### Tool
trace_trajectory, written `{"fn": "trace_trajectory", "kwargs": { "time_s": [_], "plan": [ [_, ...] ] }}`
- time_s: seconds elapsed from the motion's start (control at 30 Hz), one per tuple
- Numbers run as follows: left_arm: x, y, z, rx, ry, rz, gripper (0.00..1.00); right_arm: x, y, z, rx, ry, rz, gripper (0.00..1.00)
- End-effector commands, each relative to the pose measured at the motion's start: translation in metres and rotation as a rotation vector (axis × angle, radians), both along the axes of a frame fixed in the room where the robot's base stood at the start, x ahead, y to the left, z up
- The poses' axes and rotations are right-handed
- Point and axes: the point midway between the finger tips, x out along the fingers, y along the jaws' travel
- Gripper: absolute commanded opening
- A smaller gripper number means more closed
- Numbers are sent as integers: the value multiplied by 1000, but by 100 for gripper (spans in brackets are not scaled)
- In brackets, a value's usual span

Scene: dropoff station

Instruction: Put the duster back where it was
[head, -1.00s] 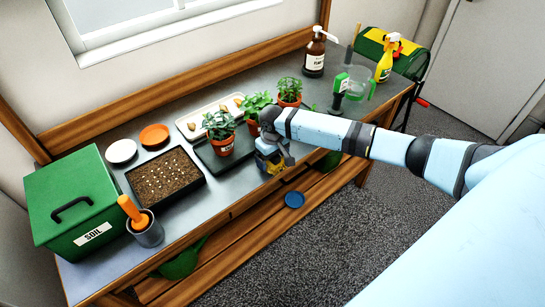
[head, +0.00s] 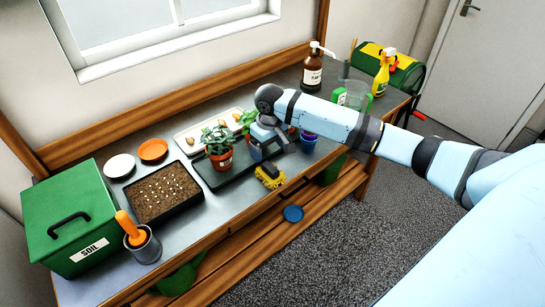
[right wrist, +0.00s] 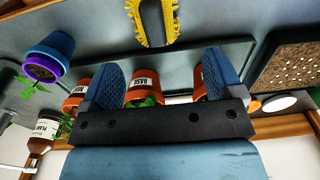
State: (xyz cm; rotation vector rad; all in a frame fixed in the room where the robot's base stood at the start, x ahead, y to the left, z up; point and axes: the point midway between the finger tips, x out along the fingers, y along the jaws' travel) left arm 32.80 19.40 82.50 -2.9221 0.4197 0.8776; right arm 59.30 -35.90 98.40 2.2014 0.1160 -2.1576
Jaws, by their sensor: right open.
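The yellow fringed thing with a dark middle, which looks like the duster (head: 270,176), lies on the metal bench top near its front edge, just in front of the black tray (head: 222,181). In the right wrist view the duster (right wrist: 152,22) shows at the top, partly cut off. My right gripper (head: 268,143) is above the black tray, behind the duster and apart from it. In its wrist view the blue fingers (right wrist: 157,80) are spread, with nothing held; orange pots show beyond them. My left gripper is not in view.
A potted plant (head: 220,157) stands left of my right gripper, and a blue pot with a purple rim (head: 308,142) stands right of it. A seed tray (head: 164,193), a grey pot with an orange-handled tool (head: 144,247) and a green soil box (head: 73,225) fill the left end.

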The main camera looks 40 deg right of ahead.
Motion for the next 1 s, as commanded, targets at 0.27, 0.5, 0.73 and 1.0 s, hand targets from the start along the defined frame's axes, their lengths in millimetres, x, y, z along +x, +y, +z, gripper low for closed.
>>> {"fn": "trace_trajectory", "kwargs": {
  "time_s": [0.27, 0.5, 0.73, 1.0],
  "plan": [
    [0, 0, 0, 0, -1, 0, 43, -55, 110, -84, 207, -252, 165, 86],
    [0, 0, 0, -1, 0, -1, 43, -119, 175, -117, 345, -553, 203, 86],
    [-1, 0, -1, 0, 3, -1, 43, -196, 183, -150, 315, -794, 159, 86],
    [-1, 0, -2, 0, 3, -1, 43, -259, 168, -160, 201, -936, 154, 86]
  ]
}}
